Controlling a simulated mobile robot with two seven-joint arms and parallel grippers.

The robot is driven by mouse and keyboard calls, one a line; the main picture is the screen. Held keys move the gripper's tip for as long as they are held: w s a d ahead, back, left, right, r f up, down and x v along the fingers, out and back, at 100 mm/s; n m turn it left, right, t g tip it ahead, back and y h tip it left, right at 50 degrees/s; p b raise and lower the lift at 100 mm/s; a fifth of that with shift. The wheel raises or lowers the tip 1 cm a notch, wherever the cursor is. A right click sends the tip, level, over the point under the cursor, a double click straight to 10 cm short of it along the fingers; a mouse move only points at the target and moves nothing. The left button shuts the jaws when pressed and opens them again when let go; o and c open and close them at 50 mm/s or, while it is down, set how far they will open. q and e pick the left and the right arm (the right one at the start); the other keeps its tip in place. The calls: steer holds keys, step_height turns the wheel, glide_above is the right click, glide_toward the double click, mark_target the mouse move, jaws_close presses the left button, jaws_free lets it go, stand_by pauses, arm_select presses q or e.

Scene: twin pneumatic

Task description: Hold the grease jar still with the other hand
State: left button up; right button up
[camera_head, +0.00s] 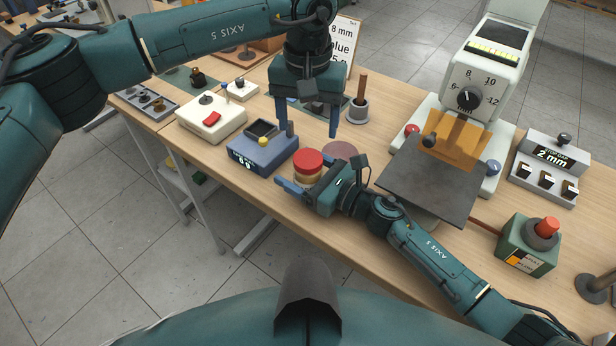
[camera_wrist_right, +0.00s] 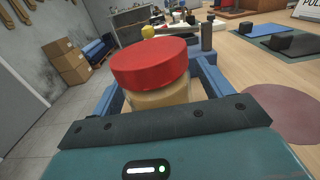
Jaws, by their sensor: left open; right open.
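The grease jar, with a red lid (camera_head: 308,160) and a tan body (camera_head: 307,177), stands upright near the table's front edge. In the right wrist view its red lid (camera_wrist_right: 150,63) rises ahead of the palm, with the tan body (camera_wrist_right: 160,100) below. My right gripper (camera_head: 304,174) is low at the jar, open, with one finger on each side of it; I cannot tell whether either finger touches. It also shows in the right wrist view (camera_wrist_right: 158,92). My left gripper (camera_head: 309,125) points down above and behind the jar, open and empty, its fingers spread.
A blue device (camera_head: 262,158) with a display stands just left of the jar. A round reddish mat (camera_head: 341,149) lies behind right. A dark plate (camera_head: 432,186) of a white machine (camera_head: 484,72) is at right. A holder with a wooden handle (camera_head: 358,108) stands behind.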

mark_target(308, 158)
steer(key=c, duration=1.6)
arm_select(q)
steer(key=shift+m, duration=0.5)
arm_select(e)
jaws_close()
arm_select(q)
steer(key=m, duration=0.3)
steer(key=shift+f+m, duration=0.3)
steer(key=shift+f, duration=0.3)
step_height(308, 158, down, 7)
steer(key=shift+r, duration=0.1)
